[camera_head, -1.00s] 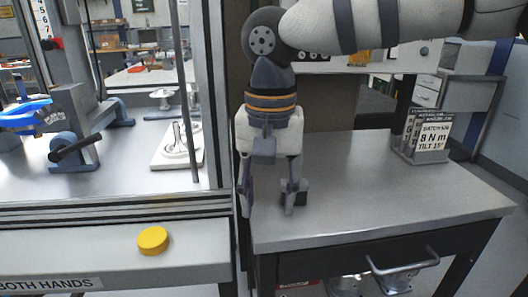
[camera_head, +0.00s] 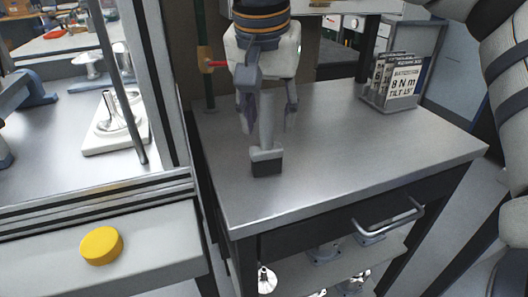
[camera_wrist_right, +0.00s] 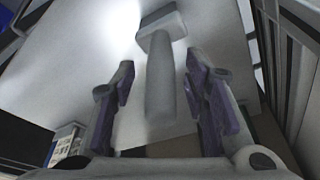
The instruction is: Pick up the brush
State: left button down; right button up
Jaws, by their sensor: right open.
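The brush (camera_head: 266,158) has a pale grey handle and a wider block head, dark on its near face. It appears to lie on the grey worktop near its left side, head towards me. It also shows in the right wrist view (camera_wrist_right: 159,85), where its handle runs between the fingers. My right gripper (camera_head: 268,112) is open over the handle, its fingers on either side. In the right wrist view (camera_wrist_right: 160,68) gaps show between both fingers and the handle. The handle's far end is partly hidden in the head view. My left gripper is out of view.
The worktop (camera_head: 340,150) is clear right of the brush, up to a card holder (camera_head: 395,85) at the back. A green post with a yellow block (camera_head: 205,60) stands behind left. The machine frame and yellow button (camera_head: 101,245) are at left.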

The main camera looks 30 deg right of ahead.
jog(key=shift+r, duration=0.1)
grip_shut()
